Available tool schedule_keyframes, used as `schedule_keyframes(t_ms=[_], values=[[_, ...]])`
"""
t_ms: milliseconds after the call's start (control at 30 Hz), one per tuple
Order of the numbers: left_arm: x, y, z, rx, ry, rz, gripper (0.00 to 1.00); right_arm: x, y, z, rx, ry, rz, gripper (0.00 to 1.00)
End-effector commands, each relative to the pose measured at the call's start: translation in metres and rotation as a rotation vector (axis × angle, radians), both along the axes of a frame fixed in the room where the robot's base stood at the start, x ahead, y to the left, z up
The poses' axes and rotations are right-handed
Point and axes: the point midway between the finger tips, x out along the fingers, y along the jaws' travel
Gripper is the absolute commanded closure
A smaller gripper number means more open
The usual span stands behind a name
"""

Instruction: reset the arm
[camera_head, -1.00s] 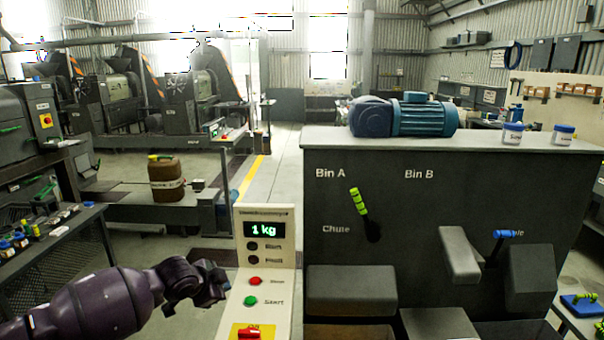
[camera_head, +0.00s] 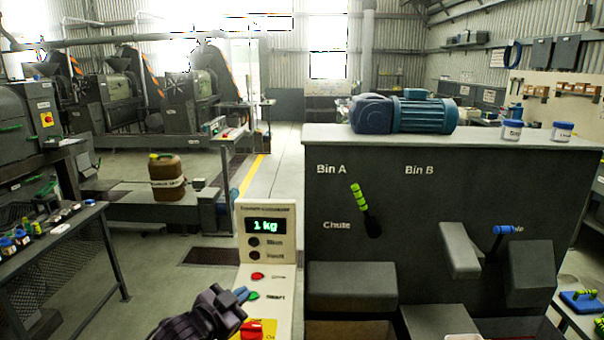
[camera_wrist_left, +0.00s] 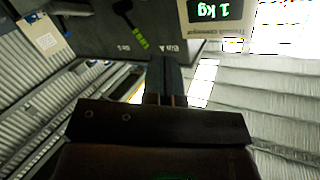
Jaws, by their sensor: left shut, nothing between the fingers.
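My left gripper (camera_head: 240,294) is low in the head view, in front of the white control panel (camera_head: 262,222). Its fingers are shut with nothing between them, close to the green button (camera_head: 253,296) and above the red switch (camera_head: 251,329); whether it touches the panel I cannot tell. The panel's display (camera_head: 265,226) reads 1 kg. In the left wrist view the shut fingers (camera_wrist_left: 167,80) point up toward the dark machine front, and the display (camera_wrist_left: 215,10) shows upside down. My right gripper is not in view.
The dark machine (camera_head: 420,190) with a green-handled lever (camera_head: 360,200), a blue-handled lever (camera_head: 504,230) and chutes stands right of the panel. A blue motor (camera_head: 403,112) sits on top. A bench (camera_head: 60,240) stands at the left.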

Motion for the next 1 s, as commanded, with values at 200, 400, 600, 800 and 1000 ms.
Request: schedule_keyframes(t_ms=[200,400,600,800,1000], values=[[-0.049,0.032,-0.044,-0.121,0.035,0.134,1.00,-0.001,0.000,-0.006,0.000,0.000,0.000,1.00],[-0.099,0.070,-0.090,-0.183,0.093,0.279,1.00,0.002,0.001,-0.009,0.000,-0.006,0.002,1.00],[-0.162,0.110,-0.142,-0.209,0.189,0.436,1.00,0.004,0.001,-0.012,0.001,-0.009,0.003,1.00],[-0.235,0.139,-0.196,-0.231,0.324,0.574,1.00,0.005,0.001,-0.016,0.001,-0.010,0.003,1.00],[-0.284,0.144,-0.228,-0.232,0.417,0.629,1.00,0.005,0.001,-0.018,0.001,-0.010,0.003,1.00]])
